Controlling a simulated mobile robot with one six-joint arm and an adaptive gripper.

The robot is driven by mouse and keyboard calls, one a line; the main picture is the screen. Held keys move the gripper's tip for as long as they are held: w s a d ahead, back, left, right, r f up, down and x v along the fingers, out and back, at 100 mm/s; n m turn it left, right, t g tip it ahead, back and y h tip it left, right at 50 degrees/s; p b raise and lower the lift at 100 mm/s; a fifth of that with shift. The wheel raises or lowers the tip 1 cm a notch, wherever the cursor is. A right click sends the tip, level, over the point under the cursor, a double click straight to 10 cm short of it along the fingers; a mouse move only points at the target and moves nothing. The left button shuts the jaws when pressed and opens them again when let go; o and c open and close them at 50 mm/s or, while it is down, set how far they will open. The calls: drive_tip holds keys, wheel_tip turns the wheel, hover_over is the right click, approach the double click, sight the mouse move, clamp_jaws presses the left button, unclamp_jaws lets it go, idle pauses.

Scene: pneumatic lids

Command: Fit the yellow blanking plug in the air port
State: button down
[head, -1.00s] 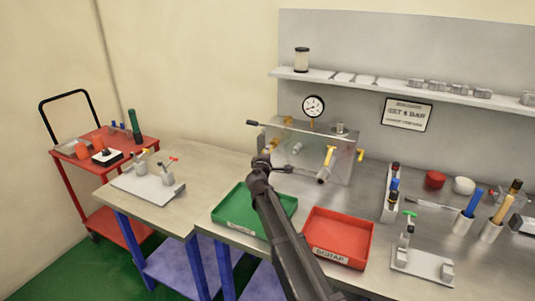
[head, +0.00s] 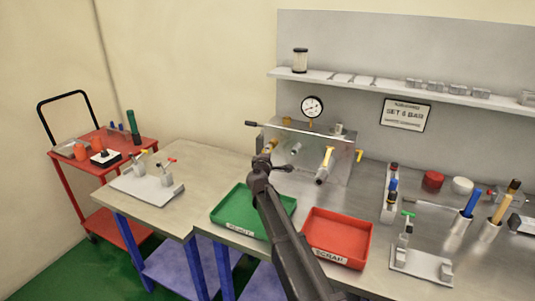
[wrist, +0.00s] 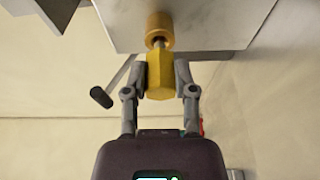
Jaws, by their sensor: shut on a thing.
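The yellow blanking plug (wrist: 159,72) is between the two fingers of my gripper (wrist: 160,78), which is shut on it. A short, narrow metal stem at the plug's tip points at the round brass port (wrist: 159,26) on the grey metal block (wrist: 205,25). The plug's body is just short of the brass, in line with it. I cannot tell whether the stem is inside the port.
A dark-ended lever (wrist: 101,97) is left of my gripper. A yellow-handled valve (head: 327,160) sticks out from the box front, right of my arm. A green tray (head: 232,216) and a red scrap tray (head: 338,238) lie on the bench below. A gauge (head: 312,106) stands above the box.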

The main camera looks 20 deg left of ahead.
drive_tip(key=shift+w, duration=1)
drive_tip(key=shift+c, duration=1.7)
unclamp_jaws()
drive_tip(key=shift+d, duration=0.1)
drive_tip(key=shift+s, duration=0.2)
drive_tip(key=s+d, duration=0.1)
drive_tip(key=s, duration=0.5)
drive_tip(key=shift+s, duration=0.3)
drive_tip(key=shift+s+d, duration=0.1)
drive_tip(key=s+d, duration=0.2)
drive_tip(key=s, duration=0.9)
drive_tip(key=shift+s, duration=0.35)
